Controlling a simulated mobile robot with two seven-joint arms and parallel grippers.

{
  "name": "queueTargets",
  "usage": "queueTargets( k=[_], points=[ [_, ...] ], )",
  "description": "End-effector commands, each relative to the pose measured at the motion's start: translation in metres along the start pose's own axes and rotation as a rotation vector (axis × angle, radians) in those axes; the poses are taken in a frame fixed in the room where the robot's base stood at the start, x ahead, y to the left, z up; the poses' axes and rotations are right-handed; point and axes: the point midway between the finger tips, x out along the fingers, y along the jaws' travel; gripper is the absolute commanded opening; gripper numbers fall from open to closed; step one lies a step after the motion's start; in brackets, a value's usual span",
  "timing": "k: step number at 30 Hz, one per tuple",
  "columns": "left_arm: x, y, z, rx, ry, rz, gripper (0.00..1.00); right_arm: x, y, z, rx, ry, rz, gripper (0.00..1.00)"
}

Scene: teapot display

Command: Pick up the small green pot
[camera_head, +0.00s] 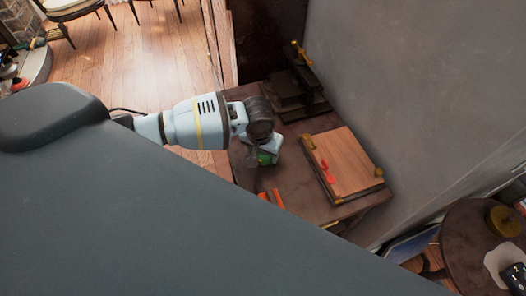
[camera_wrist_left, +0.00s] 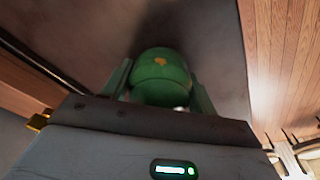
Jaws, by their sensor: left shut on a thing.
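The small green pot (camera_head: 266,158) is at the left part of a dark brown table (camera_head: 244,168) in the head view, partly hidden by my left gripper (camera_head: 262,154). In the left wrist view the round green pot (camera_wrist_left: 161,78) with a small yellow knob sits between the two fingers of my left gripper (camera_wrist_left: 158,90), which is shut on it. I cannot tell whether the pot touches the tabletop. My right gripper is not in view.
A wooden board with yellow corner pieces (camera_head: 347,162) lies on the table to the right of the pot. A dark press-like stand (camera_head: 290,95) is behind it. Orange-red strips (camera_head: 271,198) lie near the front edge. A round table (camera_head: 463,240) stands at the lower right.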

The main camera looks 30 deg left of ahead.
Motion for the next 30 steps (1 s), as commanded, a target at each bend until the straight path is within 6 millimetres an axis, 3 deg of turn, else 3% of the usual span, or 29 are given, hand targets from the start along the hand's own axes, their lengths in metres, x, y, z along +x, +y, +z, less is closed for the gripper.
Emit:
queueTargets(
  k=[7, 14, 24, 30],
  points=[
    [-0.010, 0.001, -0.002, 0.000, 0.002, 0.002, 0.30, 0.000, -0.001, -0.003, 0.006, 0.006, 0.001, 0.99],
    [-0.038, -0.003, -0.007, -0.002, 0.003, 0.000, 0.30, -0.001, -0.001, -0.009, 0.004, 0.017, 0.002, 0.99],
    [-0.041, -0.089, -0.004, -0.004, -0.003, -0.005, 0.30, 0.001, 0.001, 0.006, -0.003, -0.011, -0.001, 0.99],
    [-0.045, -0.129, -0.004, -0.003, -0.004, -0.002, 0.30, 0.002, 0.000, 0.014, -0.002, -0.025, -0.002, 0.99]
  ],
)
